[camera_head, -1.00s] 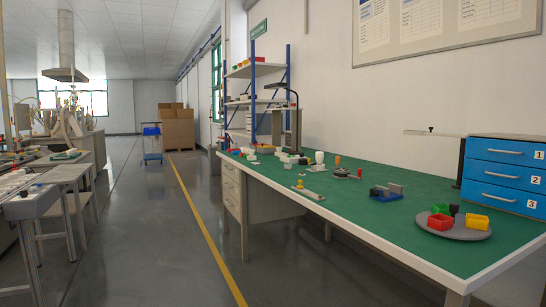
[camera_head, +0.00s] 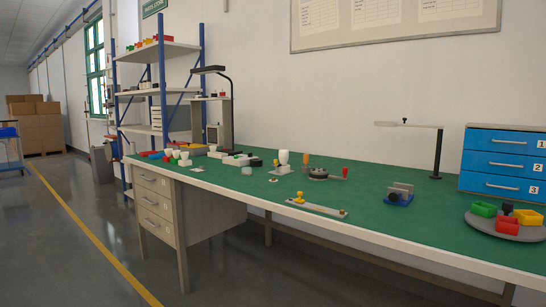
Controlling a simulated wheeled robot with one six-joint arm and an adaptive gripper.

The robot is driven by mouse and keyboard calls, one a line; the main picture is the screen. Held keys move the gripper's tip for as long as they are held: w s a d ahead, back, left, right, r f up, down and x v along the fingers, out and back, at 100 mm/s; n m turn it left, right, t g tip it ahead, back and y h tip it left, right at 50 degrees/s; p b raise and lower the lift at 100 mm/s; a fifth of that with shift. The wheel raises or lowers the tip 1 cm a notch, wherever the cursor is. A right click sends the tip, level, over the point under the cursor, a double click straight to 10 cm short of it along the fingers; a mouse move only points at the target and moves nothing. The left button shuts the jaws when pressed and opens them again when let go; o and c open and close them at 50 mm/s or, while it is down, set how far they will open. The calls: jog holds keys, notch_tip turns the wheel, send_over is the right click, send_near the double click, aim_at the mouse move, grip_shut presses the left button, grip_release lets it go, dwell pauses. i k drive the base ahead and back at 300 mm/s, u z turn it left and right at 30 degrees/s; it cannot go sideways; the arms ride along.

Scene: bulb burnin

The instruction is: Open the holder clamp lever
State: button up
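A green-topped workbench (camera_head: 350,190) runs along the wall. A round dark fixture (camera_head: 318,173) lies on it, with a red-knobbed lever (camera_head: 343,173) out to its right and an orange handle (camera_head: 306,161) upright at its left. A white bulb (camera_head: 284,157) stands upright in a pale base (camera_head: 282,169) just left of it. A flat metal bar (camera_head: 317,208) with a yellow knob (camera_head: 299,198) lies near the front edge. I cannot tell for sure which part is the holder clamp lever, or its state. My gripper is not in view.
A blue block with a grey plate (camera_head: 398,195) stands right of the fixture. A round tray (camera_head: 478,222) with coloured bins and a blue drawer unit (camera_head: 503,163) are at the right. The floor (camera_head: 80,225) at left is free.

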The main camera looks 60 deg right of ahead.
aim_at(275, 162)
jog(key=z, duration=0.7)
jog(key=i, duration=0.95)
jog(key=z, duration=1.05)
